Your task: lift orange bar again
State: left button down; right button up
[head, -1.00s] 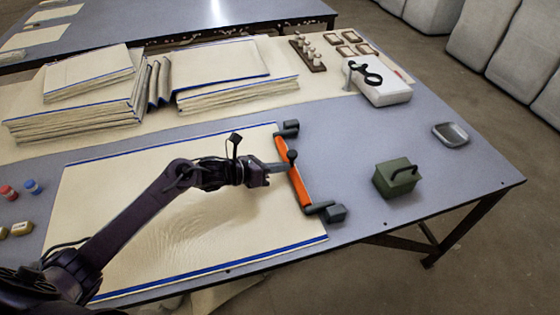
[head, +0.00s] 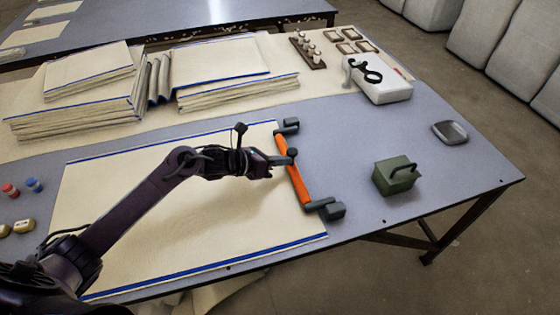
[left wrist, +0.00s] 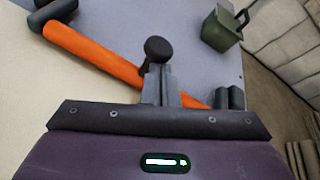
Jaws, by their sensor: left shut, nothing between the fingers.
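The orange bar (head: 298,184) lies along the right edge of the cream cloth (head: 120,215) with blue-striped edges. Dark grey end pieces sit at both of its ends, and a dark knob (head: 292,152) shows near its middle. My left gripper (head: 284,161) reaches over the cloth to the knob. In the left wrist view its fingers (left wrist: 160,84) are shut with nothing between them. They stand in front of the orange bar (left wrist: 95,55) and just below the knob (left wrist: 158,49), hiding part of the bar. I cannot tell whether they touch it. My right gripper is out of view.
Stacks of folded cloth (head: 70,110) fill the back left of the table. A green box with a handle (head: 394,178) and a grey tray (head: 450,132) stand to the right. A white box (head: 382,90) is behind. Bare tabletop lies between them.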

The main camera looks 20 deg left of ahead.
aim_at(296, 154)
pick_arm(q)
jog(key=shift+w+r, duration=0.1)
jog(key=shift+r, duration=0.2)
jog(key=shift+w+d+r+g+y+p, duration=0.3)
jog(key=shift+r+g+y+p, duration=0.2)
jog(key=shift+r, duration=0.1)
jog(key=w+d+r+g+y+p, duration=0.1)
jog(key=d+r+g+y+p, duration=0.1)
jog(key=r+y, duration=0.1)
jog(key=shift+w+d, duration=0.35)
jog(key=shift+w, duration=0.05)
jog(key=w+d+g+y+b, duration=0.1)
jog(key=w+d+y+b, duration=0.1)
jog(key=d, duration=0.3)
jog(key=shift+w+r+m+g+b, duration=0.3)
jog(key=shift+w+r+b, duration=0.1)
jog(key=shift+w+b, duration=0.3)
jog(key=shift+s+d, duration=0.1)
jog(key=shift+d, duration=0.05)
